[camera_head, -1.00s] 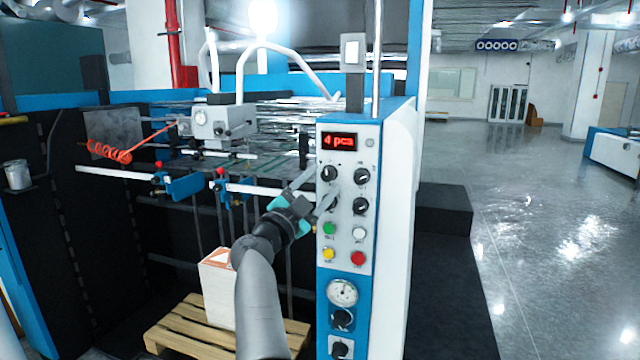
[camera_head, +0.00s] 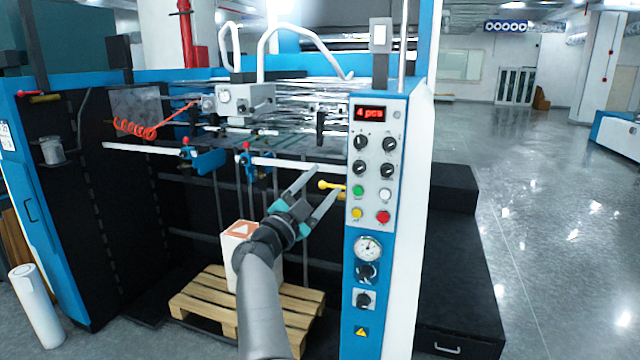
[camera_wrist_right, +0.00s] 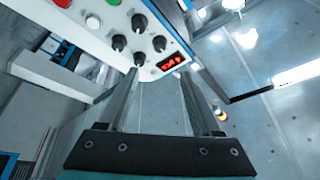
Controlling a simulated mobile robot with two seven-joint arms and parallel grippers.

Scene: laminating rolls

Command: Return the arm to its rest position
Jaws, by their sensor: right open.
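My right arm reaches up from the bottom middle of the head view. Its gripper (camera_head: 322,190) is open, with nothing between the fingers, just left of the control panel (camera_head: 374,170) of the laminating machine. In the right wrist view the two open fingers (camera_wrist_right: 165,100) show, with the panel's knobs (camera_wrist_right: 139,22) and its red display (camera_wrist_right: 171,62) beyond them. My left gripper is not in view.
A white box (camera_head: 238,256) stands on a wooden pallet (camera_head: 200,300) behind my arm. A yellow-tipped lever (camera_head: 328,185) shows beside the fingers. A white roll (camera_head: 36,305) stands at the lower left. The floor (camera_head: 540,220) on the right is clear.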

